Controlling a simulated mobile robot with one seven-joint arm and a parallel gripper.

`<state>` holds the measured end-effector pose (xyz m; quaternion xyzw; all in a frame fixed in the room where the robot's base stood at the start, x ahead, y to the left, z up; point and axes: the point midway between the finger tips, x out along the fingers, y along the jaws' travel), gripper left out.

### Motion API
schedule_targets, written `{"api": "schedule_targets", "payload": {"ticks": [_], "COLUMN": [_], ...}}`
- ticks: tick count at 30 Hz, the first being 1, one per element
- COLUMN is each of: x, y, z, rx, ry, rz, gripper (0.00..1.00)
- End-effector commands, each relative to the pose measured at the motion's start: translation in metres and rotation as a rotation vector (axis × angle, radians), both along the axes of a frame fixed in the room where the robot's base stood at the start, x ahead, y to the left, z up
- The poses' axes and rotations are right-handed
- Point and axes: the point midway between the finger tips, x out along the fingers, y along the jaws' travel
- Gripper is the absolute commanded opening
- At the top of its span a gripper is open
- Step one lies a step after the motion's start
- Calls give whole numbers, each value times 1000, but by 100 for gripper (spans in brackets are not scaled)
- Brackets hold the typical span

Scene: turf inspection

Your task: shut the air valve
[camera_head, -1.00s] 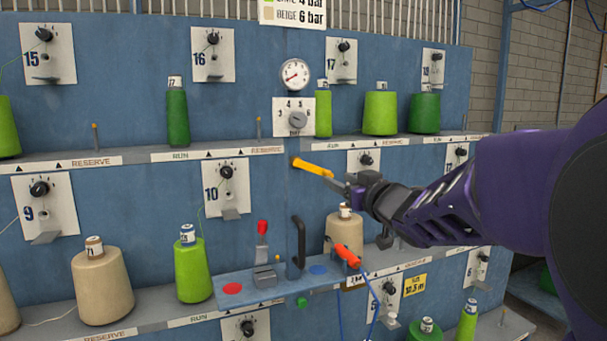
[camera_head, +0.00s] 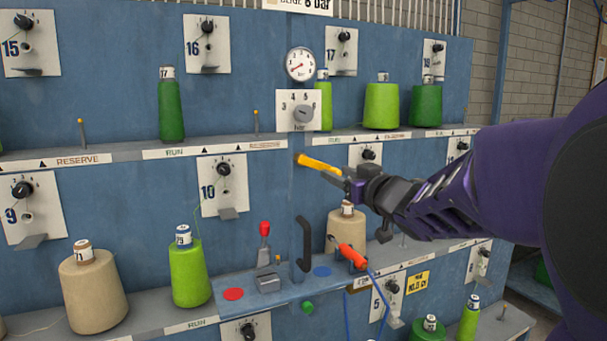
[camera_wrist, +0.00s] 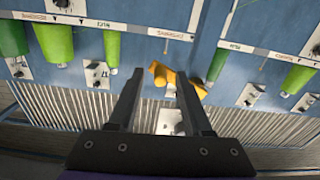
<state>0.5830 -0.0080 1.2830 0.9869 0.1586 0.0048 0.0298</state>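The air valve has a yellow lever (camera_head: 320,165) on the blue panel below the pressure gauge, pointing right and slightly down. In the wrist view the yellow valve lever (camera_wrist: 186,82) lies across the space ahead of my open fingers, partly behind the right-hand finger. My gripper (camera_head: 347,183) is by the lever's free end in the head view. The wrist view shows my gripper (camera_wrist: 160,73) with its two dark fingers spread and nothing held between them. I cannot tell whether a finger touches the lever.
A round gauge (camera_head: 300,64) and a white bar dial (camera_head: 303,112) sit above the valve. Below are a black handle (camera_head: 303,245), a red-knobbed lever (camera_head: 264,240) and an orange tool (camera_head: 351,256) with a blue hose. Green and beige cones (camera_head: 92,287) stand on the shelves.

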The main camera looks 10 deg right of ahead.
Motion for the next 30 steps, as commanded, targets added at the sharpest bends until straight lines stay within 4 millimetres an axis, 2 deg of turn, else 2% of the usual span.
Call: {"api": "schedule_targets", "payload": {"ticks": [1, 9, 30], "x": [0, 0, 0], "y": [0, 0, 0], "z": [0, 0, 0], "rx": [0, 0, 0], "ry": [0, 0, 0], "rz": [0, 0, 0], "gripper": [48, 0, 0]}}
